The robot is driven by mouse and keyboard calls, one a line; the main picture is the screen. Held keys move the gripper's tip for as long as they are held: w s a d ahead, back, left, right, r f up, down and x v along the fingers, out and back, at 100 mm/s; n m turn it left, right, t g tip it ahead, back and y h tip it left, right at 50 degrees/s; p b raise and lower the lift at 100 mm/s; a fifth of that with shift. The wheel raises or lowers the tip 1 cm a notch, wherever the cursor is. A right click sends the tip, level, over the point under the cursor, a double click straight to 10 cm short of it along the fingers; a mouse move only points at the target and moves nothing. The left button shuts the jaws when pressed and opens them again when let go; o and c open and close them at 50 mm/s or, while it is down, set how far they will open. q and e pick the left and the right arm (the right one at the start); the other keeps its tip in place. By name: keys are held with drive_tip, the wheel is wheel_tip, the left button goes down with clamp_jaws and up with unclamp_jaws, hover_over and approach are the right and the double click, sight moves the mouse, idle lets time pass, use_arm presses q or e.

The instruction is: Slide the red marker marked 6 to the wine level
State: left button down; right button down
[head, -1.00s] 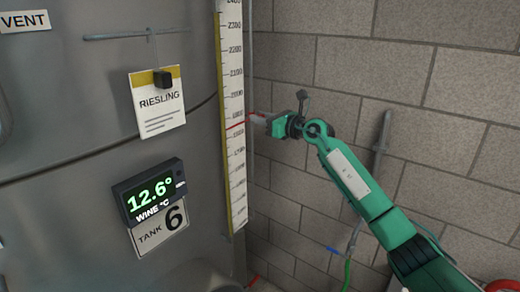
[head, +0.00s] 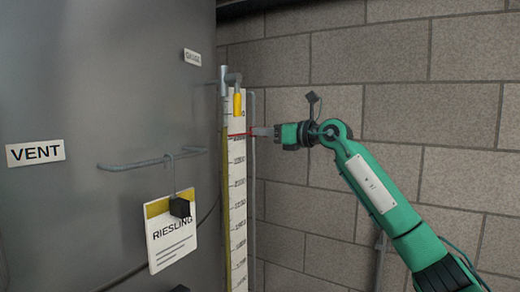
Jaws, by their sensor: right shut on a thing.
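The red marker (head: 237,135) sits across the upper part of the white level scale (head: 238,190), a little below the scale's top end. Its number is too small to read. A yellow strip (head: 226,215), which looks like wine in a sight tube, runs up the scale's left edge. Its top end near the marker is too small to make out, so I cannot tell whether the two line up. My left gripper is out of view.
The grey tank (head: 110,90) fills the left side, with a VENT label (head: 35,152), a horizontal rail (head: 150,162) and a hanging RIESLING card (head: 172,235). A block wall lies behind my arm.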

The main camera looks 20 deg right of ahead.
drive_tip(key=shift+r, duration=0.8)
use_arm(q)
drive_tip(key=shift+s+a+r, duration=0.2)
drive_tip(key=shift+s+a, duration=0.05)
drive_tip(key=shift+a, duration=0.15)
use_arm(e)
drive_tip(key=shift+r, duration=0.15)
drive_tip(key=c, duration=1.2)
unclamp_jaws()
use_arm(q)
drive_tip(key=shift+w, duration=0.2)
